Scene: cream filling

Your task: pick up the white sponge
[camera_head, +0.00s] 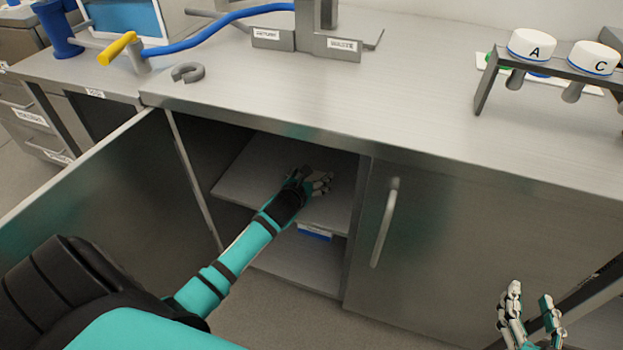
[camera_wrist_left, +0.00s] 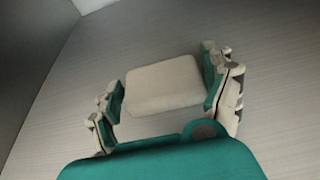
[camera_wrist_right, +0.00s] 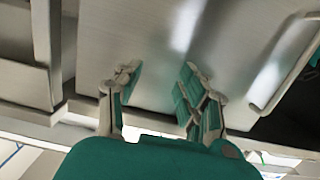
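The white sponge (camera_wrist_left: 163,86) is a pale, rounded block in the left wrist view. It lies on the grey cabinet shelf (camera_wrist_left: 150,35), between the fingers of my left gripper (camera_wrist_left: 163,83). The fingers are spread wide, one on each side, close to the sponge's edges; I cannot tell whether they touch it. In the head view my left gripper (camera_head: 318,182) reaches into the open cabinet over the upper shelf (camera_head: 245,170), and the sponge is not clearly visible. My right gripper (camera_head: 530,312) is open and empty at the lower right; the right wrist view (camera_wrist_right: 158,78) also shows it.
The open cabinet door (camera_head: 100,190) stands left of my left arm. A closed door with a handle (camera_head: 385,222) is on the right. A blue-and-white item (camera_head: 315,232) is under the upper shelf. The countertop (camera_head: 330,90) holds a rack with white-capped containers (camera_head: 532,46).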

